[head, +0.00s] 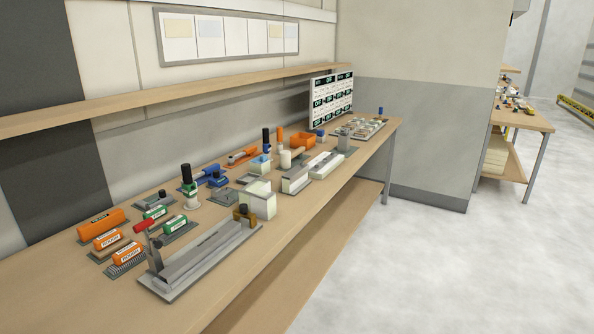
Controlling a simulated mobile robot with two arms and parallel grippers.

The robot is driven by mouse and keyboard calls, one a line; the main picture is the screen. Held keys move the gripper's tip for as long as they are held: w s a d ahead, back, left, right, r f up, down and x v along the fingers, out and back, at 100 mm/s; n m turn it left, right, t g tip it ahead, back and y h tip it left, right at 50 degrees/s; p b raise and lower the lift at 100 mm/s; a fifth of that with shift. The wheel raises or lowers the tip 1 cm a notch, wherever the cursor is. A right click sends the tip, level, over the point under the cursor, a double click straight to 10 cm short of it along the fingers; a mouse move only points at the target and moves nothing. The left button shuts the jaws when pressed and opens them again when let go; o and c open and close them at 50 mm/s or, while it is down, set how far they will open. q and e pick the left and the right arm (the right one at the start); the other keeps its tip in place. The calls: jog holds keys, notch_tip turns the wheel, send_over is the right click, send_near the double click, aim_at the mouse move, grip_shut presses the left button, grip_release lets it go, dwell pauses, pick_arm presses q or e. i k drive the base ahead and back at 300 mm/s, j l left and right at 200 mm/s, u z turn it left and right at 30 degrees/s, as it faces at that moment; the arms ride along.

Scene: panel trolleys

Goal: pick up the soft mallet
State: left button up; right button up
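I cannot single out the soft mallet for certain in the head view. A white cylinder-shaped piece (286,159) stands among the tools midway along the wooden bench (235,297). An upright orange handle (280,135) shows right behind it, and I cannot tell whether the two are joined. An upright black handle (266,136) is just left of them. Nearer, another black-handled tool (187,175) with a green part stands upright. Neither of my grippers is in view.
Orange blocks (102,217) and green blocks lie at the bench's near left. A long grey metal fixture (203,258) lies in front. White blocks (258,199), an orange bin (303,140) and a label board (331,93) stand farther back. The floor (440,270) to the right is clear.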

aim_at(286, 157)
jog(key=i+l, duration=0.4)
jog(key=i+l+u, duration=0.1)
jog(key=i+l, duration=0.25)
jog(key=l, duration=0.15)
jog(key=i+l, duration=0.4)
jog(key=l+u, duration=0.05)
jog(key=l, duration=0.05)
